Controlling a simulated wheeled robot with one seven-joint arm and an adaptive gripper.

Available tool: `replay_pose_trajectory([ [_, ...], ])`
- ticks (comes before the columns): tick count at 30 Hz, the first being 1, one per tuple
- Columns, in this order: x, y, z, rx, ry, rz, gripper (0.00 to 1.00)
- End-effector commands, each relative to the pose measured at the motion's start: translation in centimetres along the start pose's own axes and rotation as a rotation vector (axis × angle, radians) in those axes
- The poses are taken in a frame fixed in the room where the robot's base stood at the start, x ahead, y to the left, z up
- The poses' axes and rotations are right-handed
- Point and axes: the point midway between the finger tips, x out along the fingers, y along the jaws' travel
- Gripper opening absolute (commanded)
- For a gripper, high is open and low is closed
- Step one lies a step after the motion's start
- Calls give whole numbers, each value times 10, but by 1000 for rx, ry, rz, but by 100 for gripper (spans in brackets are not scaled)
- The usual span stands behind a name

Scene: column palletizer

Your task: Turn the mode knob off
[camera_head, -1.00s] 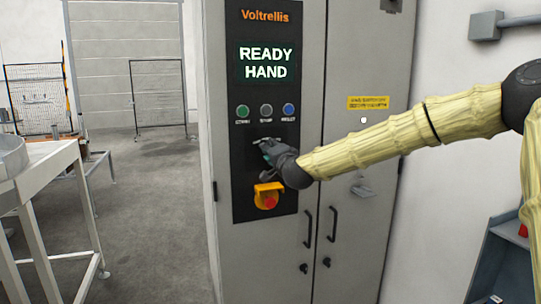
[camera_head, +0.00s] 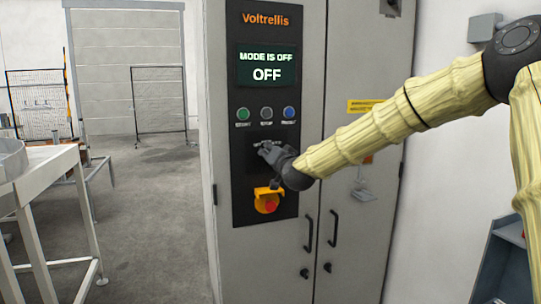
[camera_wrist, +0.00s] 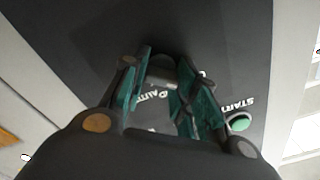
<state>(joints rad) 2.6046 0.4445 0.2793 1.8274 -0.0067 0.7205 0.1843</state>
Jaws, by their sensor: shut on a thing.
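The mode knob (camera_wrist: 162,68) shows in the wrist view as a grey piece between my gripper's fingertips. Its exact pointing direction is hard to tell there. My gripper (camera_wrist: 160,80) is shut on it, with a teal-padded finger on each side. In the head view my gripper (camera_head: 264,148) is at the black panel below the row of buttons, and it hides most of the knob. The screen (camera_head: 266,67) on the panel reads "MODE IS OFF" and "OFF".
Green (camera_head: 243,114), grey (camera_head: 266,113) and blue (camera_head: 289,113) buttons sit just above my gripper. A red emergency stop (camera_head: 268,204) with a yellow surround is just below. Cabinet door handles (camera_head: 333,226) stand out lower down. A white table (camera_head: 40,185) is at the left.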

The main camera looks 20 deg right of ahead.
Motion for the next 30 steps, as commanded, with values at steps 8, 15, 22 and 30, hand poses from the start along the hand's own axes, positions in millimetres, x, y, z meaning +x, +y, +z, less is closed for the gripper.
replay_pose_trajectory([
  [8, 0, 1, 2, -1, -3, 2, 5],
  [15, 0, 1, 1, -1, -2, 1, 51],
  [22, 0, 0, 1, 0, -1, 1, 51],
  [30, -22, 0, 0, 0, -2, 0, 51],
])
